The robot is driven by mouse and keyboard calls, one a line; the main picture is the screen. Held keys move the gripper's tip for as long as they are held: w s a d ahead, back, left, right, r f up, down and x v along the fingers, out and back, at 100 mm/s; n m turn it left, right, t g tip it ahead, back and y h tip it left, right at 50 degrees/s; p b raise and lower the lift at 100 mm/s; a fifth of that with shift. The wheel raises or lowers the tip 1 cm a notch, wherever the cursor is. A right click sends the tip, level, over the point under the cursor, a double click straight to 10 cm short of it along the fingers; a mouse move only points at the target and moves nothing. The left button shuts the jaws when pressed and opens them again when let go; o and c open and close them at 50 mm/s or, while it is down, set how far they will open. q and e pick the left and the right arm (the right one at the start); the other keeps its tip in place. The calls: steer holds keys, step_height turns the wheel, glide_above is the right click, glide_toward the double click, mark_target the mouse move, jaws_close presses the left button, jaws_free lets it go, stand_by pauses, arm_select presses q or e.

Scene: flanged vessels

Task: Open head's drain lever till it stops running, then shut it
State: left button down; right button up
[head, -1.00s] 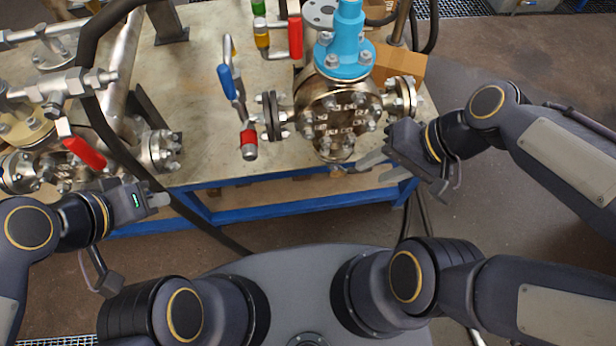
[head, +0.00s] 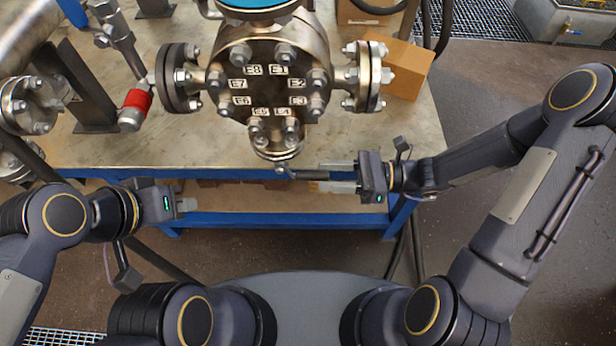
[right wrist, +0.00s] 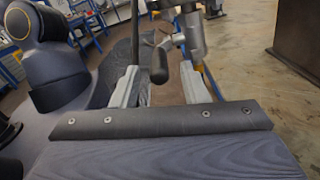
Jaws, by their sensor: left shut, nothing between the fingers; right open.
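The round vessel head (head: 265,90), ringed with labelled bolts E1 to E8, faces me above the bench's front edge. A small drain valve (head: 281,165) hangs below it, with a dark drain lever (head: 302,174) pointing right. My right gripper (head: 337,177) is open at the lever's free end, its fingers pointing left. In the right wrist view the dark lever (right wrist: 158,66) shows between the open fingers (right wrist: 160,84); I cannot tell whether it touches either. My left gripper (head: 188,204) is shut and empty, left of and below the head. I cannot make out any running liquid.
Flanged side ports (head: 180,78) stick out from the vessel. A red-handled valve (head: 135,105) stands to its left. A cardboard box (head: 405,68) lies behind right. The blue bench frame (head: 270,219) runs below the lever.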

mark_target(307, 177)
steer(key=a, duration=0.5)
steer(key=shift+s+a, duration=0.1)
jaws_close()
